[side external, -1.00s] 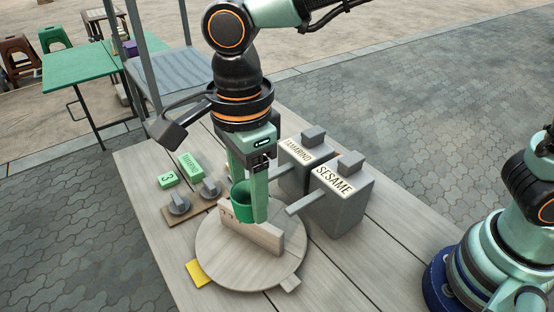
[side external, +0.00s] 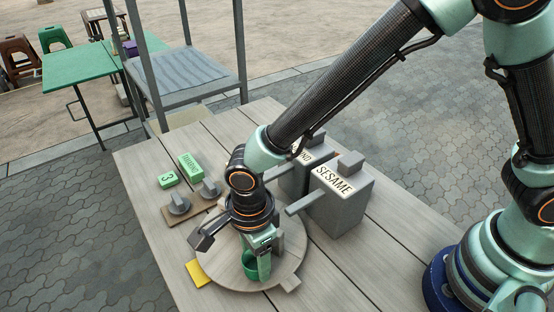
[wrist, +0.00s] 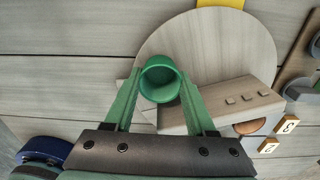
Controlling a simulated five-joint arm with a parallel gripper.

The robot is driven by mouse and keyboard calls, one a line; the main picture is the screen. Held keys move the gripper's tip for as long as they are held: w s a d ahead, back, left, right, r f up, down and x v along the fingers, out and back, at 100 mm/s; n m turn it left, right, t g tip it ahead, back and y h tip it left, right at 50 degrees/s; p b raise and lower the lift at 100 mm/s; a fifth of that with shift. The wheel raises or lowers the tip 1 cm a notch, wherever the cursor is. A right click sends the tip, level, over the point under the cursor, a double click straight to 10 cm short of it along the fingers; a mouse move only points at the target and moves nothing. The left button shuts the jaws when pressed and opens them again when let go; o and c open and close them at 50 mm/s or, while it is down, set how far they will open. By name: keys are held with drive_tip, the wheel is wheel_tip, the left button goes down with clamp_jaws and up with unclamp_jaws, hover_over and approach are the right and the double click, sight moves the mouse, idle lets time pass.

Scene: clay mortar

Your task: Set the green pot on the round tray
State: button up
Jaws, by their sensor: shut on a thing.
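The green pot (side external: 249,263) is a small round open cup. My gripper (side external: 260,268) is shut on it, with one finger on each side in the wrist view (wrist: 160,74). The pot (wrist: 160,90) is upright, over the near part of the round tray (side external: 292,240), inside its rim in the side view. I cannot tell whether its base touches the tray. The pale wooden round tray also shows in the wrist view (wrist: 205,40).
Grey boxes with levers, one labelled SESAME (side external: 340,200), stand right of the tray. Grey knobs on a board (side external: 180,205) and green labelled blocks (side external: 190,166) are at the left. A yellow piece (side external: 198,273) touches the tray's left edge. Bare planks lie at the front right.

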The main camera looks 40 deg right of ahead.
sight(256, 268)
drive_tip(key=shift+f, duration=0.25)
drive_tip(key=shift+f, duration=0.1)
drive_tip(key=o, duration=1.3)
wheel_tip(256, 268, up, 11)
drive_tip(key=w+d+r+n+t, duration=0.1)
drive_tip(key=w+d+r+n, duration=0.2)
drive_tip(key=d+r, duration=0.25)
drive_tip(key=d+r+n+t, duration=0.1)
drive_tip(key=d+r+n, duration=0.1)
drive_tip(key=d+n, duration=0.3)
drive_tip(key=s+d+r+n+t, duration=0.1)
drive_tip(key=d+n, duration=0.4)
drive_tip(key=d, duration=0.5)
drive_tip(key=s+d+r+n+t, duration=0.1)
drive_tip(key=d+r+n+t, duration=0.1)
drive_tip(key=d+n, duration=0.3)
drive_tip(key=shift+s+d+r+t, duration=0.1)
drive_tip(key=shift+d+r+t, duration=0.05)
drive_tip(key=shift+d, duration=0.7)
drive_tip(key=shift+s+d+r+t, duration=0.1)
drive_tip(key=shift+d+r+t, duration=0.05)
drive_tip(key=shift+d, duration=0.7)
